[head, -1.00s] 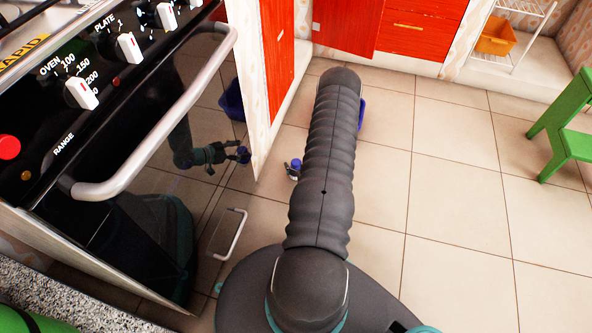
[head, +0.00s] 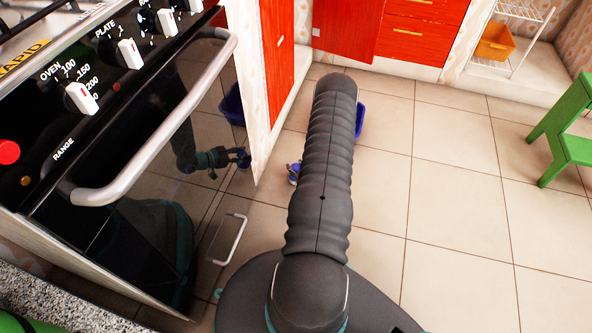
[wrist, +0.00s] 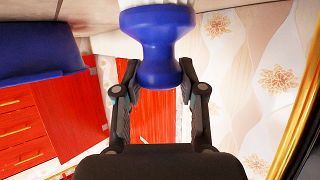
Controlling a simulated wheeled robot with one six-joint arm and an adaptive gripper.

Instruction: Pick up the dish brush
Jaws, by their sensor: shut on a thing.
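The dish brush (wrist: 168,38) has a blue, waisted handle and a white part at the top edge of the wrist view, where it is cut off. My gripper (wrist: 160,70) is shut on the blue handle, with one finger on each side of it. In the head view only a small bit of the blue brush (head: 296,168) and a little of my gripper (head: 292,178) show at the left of my arm. My arm hides the rest. The oven door mirrors both.
An oven (head: 100,160) with a long bar handle stands close on the left. Red cabinets (head: 400,35) are at the back. A blue tub (head: 360,118) is partly behind my arm. A green stool (head: 565,135) stands right. The tiled floor between is clear.

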